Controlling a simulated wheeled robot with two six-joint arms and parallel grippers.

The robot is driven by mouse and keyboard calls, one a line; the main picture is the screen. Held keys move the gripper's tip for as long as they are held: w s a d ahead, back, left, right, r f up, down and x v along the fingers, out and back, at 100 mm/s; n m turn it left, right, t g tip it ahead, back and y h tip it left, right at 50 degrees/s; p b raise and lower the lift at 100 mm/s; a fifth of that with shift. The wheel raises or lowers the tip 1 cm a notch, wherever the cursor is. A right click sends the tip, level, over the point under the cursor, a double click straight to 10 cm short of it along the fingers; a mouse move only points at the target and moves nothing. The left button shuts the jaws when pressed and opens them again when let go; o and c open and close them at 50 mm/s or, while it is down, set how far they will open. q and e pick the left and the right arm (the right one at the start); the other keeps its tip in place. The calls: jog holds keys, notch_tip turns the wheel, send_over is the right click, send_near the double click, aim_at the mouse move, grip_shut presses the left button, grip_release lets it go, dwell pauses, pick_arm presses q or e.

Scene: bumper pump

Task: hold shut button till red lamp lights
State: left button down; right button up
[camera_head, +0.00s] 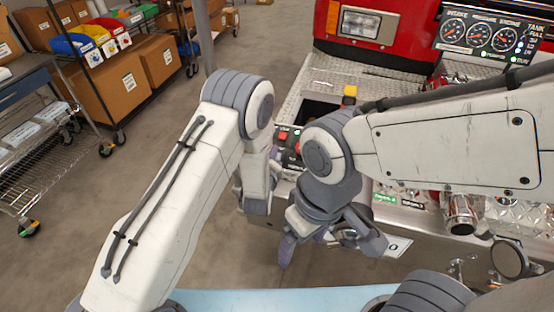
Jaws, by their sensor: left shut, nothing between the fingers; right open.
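A small control panel on the bumper, left of centre, has a red button or lamp (283,135) and a second red part (298,148) beside it. I cannot read their labels, so I cannot tell which is the shut button or the red lamp, or whether one is lit. My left gripper (274,165) is shut, close to the panel's lower left side and partly hidden. Whether it touches a button cannot be seen. My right gripper (328,244) is open, lower and nearer, in front of the bumper. My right arm covers part of the panel.
The red fire engine (410,25) carries several gauges (479,38) at upper right. A yellow block (349,93) stands on the tread-plate bumper (345,72). Shelving with boxes (130,88) stands left; grey floor (60,262) is open.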

pick_arm(q)
jog(key=shift+w+d+f+b, duration=0.15)
jog(key=shift+w+f+b, duration=0.4)
jog(key=shift+f, duration=0.25)
jog(key=shift+w+d+f+b, duration=0.15)
jog(key=shift+w+f+b, duration=0.25)
jog(key=shift+f+b, duration=0.35)
jog(key=shift+w+d+f+b, duration=0.15)
jog(key=shift+w+f+b, duration=0.35)
jog(key=shift+f, duration=0.4)
jog(key=shift+w+f+b, duration=0.15)
jog(key=shift+f+b, duration=0.15)
jog(key=shift+b, duration=0.1)
jog(key=shift+w+d+f+b, duration=0.1)
jog(key=shift+w+f+b, duration=0.15)
jog(key=shift+f+b, duration=0.25)
dwell(0.7)
jog(key=shift+r, duration=0.1)
dwell(2.8)
jog(key=shift+s+r+p, duration=0.45)
jog(key=shift+r+p, duration=0.25)
jog(key=shift+r, duration=0.05)
